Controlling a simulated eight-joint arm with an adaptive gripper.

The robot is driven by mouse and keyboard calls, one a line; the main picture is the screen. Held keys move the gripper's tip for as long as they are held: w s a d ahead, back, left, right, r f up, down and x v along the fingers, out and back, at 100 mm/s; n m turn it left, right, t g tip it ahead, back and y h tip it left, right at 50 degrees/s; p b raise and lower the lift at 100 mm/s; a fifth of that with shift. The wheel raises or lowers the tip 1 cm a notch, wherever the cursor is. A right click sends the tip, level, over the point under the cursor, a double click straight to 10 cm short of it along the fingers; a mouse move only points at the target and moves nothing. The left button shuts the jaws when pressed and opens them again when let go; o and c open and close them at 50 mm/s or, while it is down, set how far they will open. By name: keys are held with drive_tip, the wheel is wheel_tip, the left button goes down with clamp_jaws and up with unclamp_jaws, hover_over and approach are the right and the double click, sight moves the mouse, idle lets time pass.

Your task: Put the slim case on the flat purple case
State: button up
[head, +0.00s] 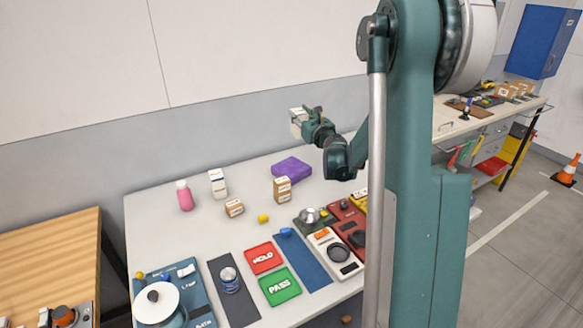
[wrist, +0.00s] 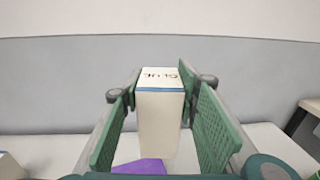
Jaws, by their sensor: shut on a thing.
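The slim case (wrist: 160,118) is a pale box with a blue band and dark lettering near its top. My gripper (wrist: 160,130) is shut on it, one green finger on each side. In the head view my gripper (head: 311,124) holds the slim case (head: 297,119) in the air above the back of the table. The flat purple case (head: 291,168) lies on the table, lower in the picture than the gripper. A part of the purple case (wrist: 140,166) shows at the bottom of the wrist view, below the held case.
A small brown box (head: 282,189) stands close in front of the purple case. Another brown box (head: 234,208), a white container (head: 218,183) and a pink bottle (head: 184,195) stand to the left. Red HOLD (head: 265,258) and green PASS (head: 280,286) pads lie nearer the front.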

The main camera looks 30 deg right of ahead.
drive_tip(key=a+f+n+y, duration=0.1)
drive_tip(key=a+f, duration=0.2)
drive_tip(key=f, duration=0.2)
drive_tip(key=shift+a+y, duration=0.35)
drive_tip(key=shift+y, duration=0.05)
drive_tip(key=shift+f, duration=0.15)
wheel_tip(320, 180, down, 6)
drive_tip(key=b, duration=0.1)
idle(0.6)
drive_tip(key=shift+f+b, duration=0.6)
drive_tip(key=shift+f, duration=1.25)
drive_tip(key=shift+f, duration=0.15)
